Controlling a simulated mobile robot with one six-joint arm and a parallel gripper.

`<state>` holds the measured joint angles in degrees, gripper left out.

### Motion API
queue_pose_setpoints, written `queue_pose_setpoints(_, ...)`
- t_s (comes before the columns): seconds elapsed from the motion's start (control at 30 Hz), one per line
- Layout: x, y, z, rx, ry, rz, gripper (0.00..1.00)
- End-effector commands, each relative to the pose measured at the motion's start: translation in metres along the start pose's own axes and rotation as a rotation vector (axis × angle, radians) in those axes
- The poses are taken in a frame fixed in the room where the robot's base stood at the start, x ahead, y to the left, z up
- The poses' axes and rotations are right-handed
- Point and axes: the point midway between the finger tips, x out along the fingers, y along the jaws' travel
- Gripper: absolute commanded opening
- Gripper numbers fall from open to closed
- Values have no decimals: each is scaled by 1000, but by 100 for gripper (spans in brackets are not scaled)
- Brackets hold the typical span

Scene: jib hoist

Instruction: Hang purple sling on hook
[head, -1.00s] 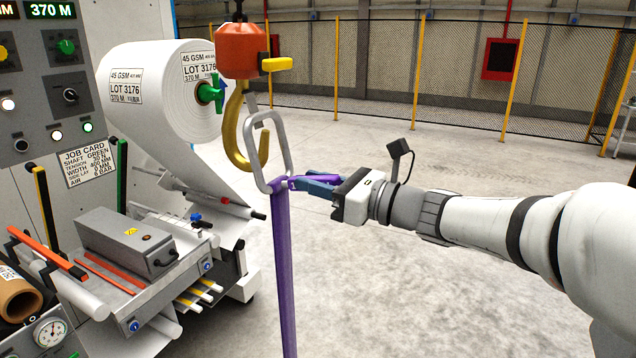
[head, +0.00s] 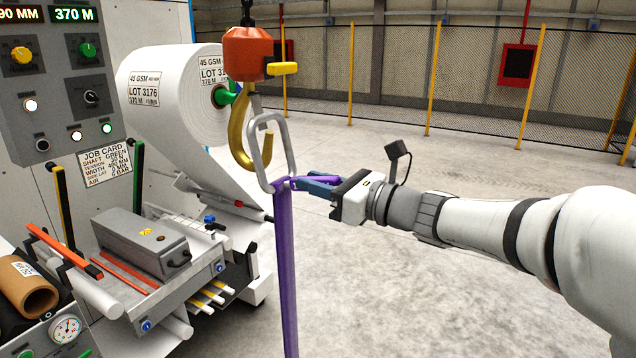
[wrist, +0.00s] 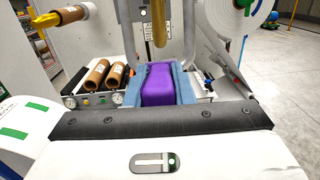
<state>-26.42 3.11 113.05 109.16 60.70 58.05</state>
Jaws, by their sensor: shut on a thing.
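The purple sling (head: 286,265) hangs straight down from my gripper (head: 303,186) in the head view. My gripper is shut on the purple band just below the sling's grey metal link (head: 289,150). The link stands upright above the jaws. The yellow hook (head: 237,130) hangs under an orange hoist block (head: 247,54). The link overlaps the hook's open side in the head view. In the wrist view the hook (wrist: 159,22) shows between the link's two side bars, above the purple band (wrist: 158,84). I cannot tell whether the hook's tip passes through the link.
A machine with a large white roll (head: 170,88), control panel (head: 62,85) and grey box (head: 140,240) stands close on the left. Floor (head: 420,295) to the right is clear. A mesh fence with yellow posts (head: 434,80) runs along the back.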

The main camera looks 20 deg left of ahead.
Motion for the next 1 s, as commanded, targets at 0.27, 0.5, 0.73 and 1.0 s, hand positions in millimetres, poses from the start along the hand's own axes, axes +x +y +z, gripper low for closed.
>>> queue_pose_setpoints(0.27, 12, 1, 2, -2, -3, 3, 0)
queue_pose_setpoints(0.5, 23, 1, 2, -2, -4, 2, 0)
queue_pose_setpoints(0.73, 29, 0, 3, -1, -4, 1, 0)
queue_pose_setpoints(1.0, 29, 0, 2, -1, -3, 0, 0)
